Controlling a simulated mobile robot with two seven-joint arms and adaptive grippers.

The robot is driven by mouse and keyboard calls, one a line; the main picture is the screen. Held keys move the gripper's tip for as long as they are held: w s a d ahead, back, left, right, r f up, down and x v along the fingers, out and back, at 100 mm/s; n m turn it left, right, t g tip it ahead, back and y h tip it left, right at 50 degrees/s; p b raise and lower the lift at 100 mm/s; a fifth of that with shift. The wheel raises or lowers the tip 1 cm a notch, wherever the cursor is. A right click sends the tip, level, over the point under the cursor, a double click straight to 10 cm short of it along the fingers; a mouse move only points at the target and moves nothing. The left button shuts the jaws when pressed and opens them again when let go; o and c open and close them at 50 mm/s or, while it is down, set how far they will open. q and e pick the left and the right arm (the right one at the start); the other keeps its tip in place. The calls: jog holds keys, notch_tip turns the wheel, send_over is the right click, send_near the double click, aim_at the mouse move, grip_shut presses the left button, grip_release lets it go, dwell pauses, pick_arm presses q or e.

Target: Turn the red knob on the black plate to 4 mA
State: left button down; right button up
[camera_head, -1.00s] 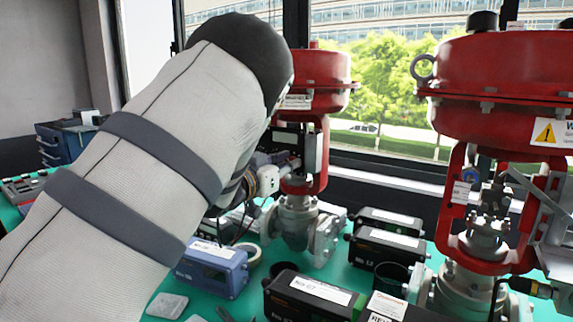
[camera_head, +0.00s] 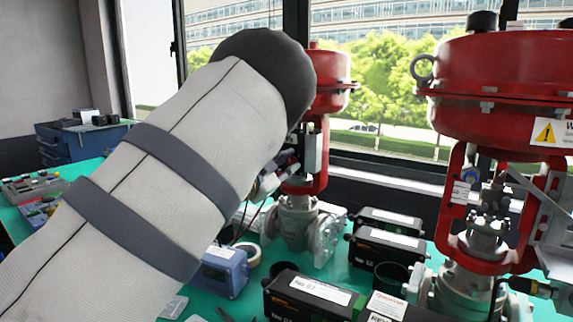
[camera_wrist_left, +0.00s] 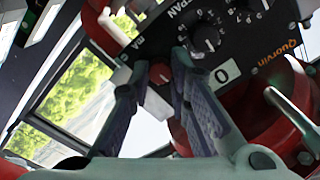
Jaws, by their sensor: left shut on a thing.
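In the left wrist view the black plate (camera_wrist_left: 252,30) fills the upper right, tilted in the picture, with "SPAN" and "Quorvin" lettering. The small red knob (camera_wrist_left: 160,72) sits at its lower left edge. My left gripper (camera_wrist_left: 155,70) has its two fingers on either side of the red knob and is shut on it. The knob's pointer and any 4 mA mark cannot be read. In the head view my left arm hides the plate and most of the gripper. My right gripper is not in view.
A red valve actuator (camera_head: 490,95) stands at the right. A blue box (camera_head: 222,270) and black boxes (camera_head: 308,294) crowd the green table.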

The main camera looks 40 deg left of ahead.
pick_arm(q)
jog(key=shift+m, duration=0.5)
jog(key=c, duration=1.5)
grip_release()
jog(key=s, duration=0.4)
jog(key=s+d, duration=0.1)
jog(key=s, duration=0.7)
jog(key=shift+d, duration=0.15)
